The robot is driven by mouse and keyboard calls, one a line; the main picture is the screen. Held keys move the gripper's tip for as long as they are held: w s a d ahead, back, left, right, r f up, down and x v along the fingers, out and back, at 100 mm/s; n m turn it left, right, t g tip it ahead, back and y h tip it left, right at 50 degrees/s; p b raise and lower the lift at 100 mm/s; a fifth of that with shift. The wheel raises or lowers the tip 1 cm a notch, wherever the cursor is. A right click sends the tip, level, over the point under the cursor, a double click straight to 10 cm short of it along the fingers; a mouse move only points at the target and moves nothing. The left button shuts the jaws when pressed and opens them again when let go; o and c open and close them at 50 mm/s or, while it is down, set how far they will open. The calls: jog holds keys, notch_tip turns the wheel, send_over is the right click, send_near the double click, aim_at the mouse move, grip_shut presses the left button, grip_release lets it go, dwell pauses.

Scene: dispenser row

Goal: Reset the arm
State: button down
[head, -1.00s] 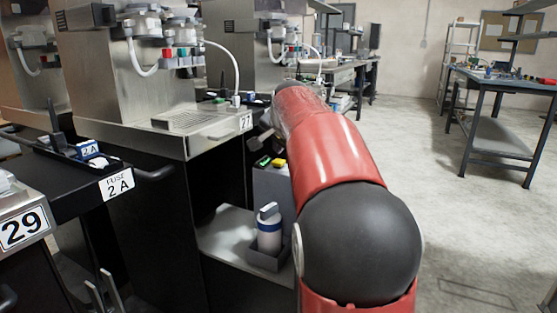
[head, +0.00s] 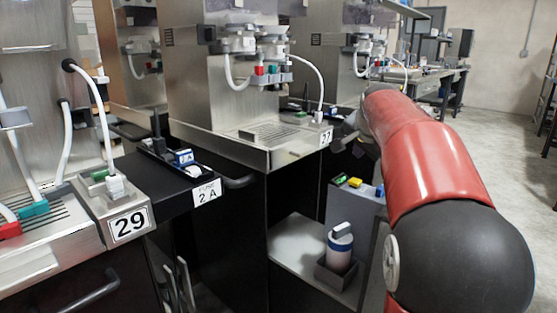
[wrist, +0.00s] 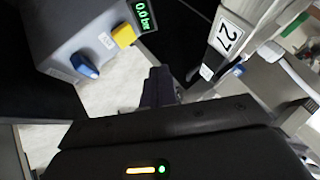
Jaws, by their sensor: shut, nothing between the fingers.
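My red and dark arm (head: 425,165) reaches forward on the right of the head view, beside the machine with the 27 label (head: 326,137). In the wrist view my gripper (wrist: 160,85) shows as dark fingers close together, shut and empty. It points past a grey box (wrist: 65,30) with a yellow button (wrist: 124,36), a blue knob (wrist: 81,66) and a green display reading 0.0 bar. The 27 label (wrist: 230,37) is at upper right there. The gripper touches nothing that I can make out. In the head view my gripper is mostly hidden by the arm.
Below the arm, a white and blue canister (head: 340,248) stands in a grey holder on a low shelf (head: 295,245). Left are a fuse tray (head: 172,160) labelled FUSE 2A and station 29 (head: 129,224) with coloured plugs and hoses. Open floor (head: 500,140) lies right of the arm.

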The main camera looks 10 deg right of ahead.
jog(key=s+a+f+n+g+y, duration=0.1)
jog(key=s+a+f+n, duration=0.2)
jog(key=s+a, duration=0.45)
jog(key=s+a+f+n+y, duration=0.1)
jog(key=s+a+f+n, duration=0.25)
jog(key=s, duration=0.65)
jog(key=s+a+f+n+g, duration=0.1)
jog(key=s+a+f+n, duration=0.1)
jog(key=s+f, duration=0.3)
jog(key=s+a+f+n+g, duration=0.1)
jog(key=s+a+f+n, duration=0.2)
jog(key=s+f, duration=0.3)
jog(key=s+a, duration=0.1)
jog(key=s, duration=0.4)
jog(key=shift+s+a+f+n+y, duration=0.25)
jog(key=shift+s+a+n+y, duration=0.05)
jog(key=shift+n, duration=0.05)
